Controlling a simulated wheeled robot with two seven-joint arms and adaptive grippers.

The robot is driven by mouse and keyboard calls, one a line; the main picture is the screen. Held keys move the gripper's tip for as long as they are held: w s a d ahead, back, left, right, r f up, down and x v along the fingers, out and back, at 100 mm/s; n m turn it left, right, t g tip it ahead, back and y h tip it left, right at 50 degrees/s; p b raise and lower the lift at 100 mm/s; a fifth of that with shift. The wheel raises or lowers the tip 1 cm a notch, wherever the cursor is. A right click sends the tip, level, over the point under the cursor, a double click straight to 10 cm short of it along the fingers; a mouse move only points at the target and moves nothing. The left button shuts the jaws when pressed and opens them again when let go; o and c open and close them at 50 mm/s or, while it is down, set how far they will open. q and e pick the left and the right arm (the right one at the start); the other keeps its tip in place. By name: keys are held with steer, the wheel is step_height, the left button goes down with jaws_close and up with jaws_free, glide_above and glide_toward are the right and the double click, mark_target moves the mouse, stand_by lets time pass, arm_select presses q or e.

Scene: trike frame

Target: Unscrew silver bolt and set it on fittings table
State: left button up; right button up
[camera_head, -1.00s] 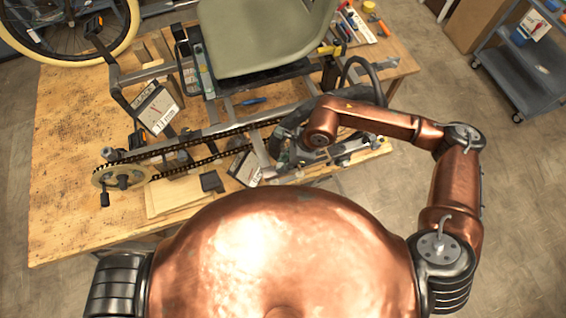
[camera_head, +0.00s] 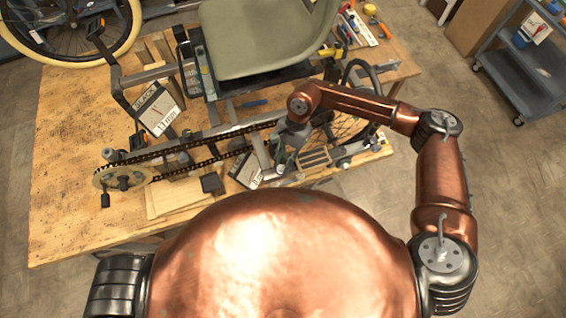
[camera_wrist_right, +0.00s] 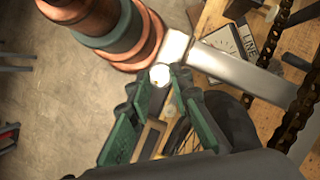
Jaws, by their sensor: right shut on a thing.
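The trike frame (camera_head: 215,132) lies on the wooden workbench, with its chain running to the left. My right gripper (camera_head: 284,158) reaches down at the frame's near right end. In the right wrist view, my right gripper (camera_wrist_right: 161,86) has its green fingers shut on the round, bright head of the silver bolt (camera_wrist_right: 160,74). The bolt is beside the end of the frame's silver tube (camera_wrist_right: 235,70). Whether its thread is still in the frame is hidden. In the head view the arm and frame parts hide the bolt. My left gripper is out of view.
The workbench (camera_head: 70,190) also carries a green seat (camera_head: 265,40), a black box (camera_head: 158,108) and tools at the back. A grey shelf cart (camera_head: 520,85) stands at the right across open floor. I cannot tell which surface is the fittings table.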

steer(key=o, duration=0.6)
steer(key=shift+c, duration=0.2)
steer(key=m, duration=0.2)
steer(key=m+t+y, duration=0.1)
steer(key=m, duration=0.2)
steer(key=shift+s+d+m+t+y, duration=0.2)
steer(key=shift+s+m+t+y, duration=0.1)
steer(key=shift+t, duration=0.1)
steer(key=m+t, duration=0.1)
steer(key=m, duration=0.2)
steer(key=m+t, duration=0.1)
steer(key=m, duration=0.2)
steer(key=shift+s+m, duration=0.15)
steer(key=shift+m, duration=0.15)
steer(key=shift+c, duration=0.3)
steer(key=c, duration=0.5)
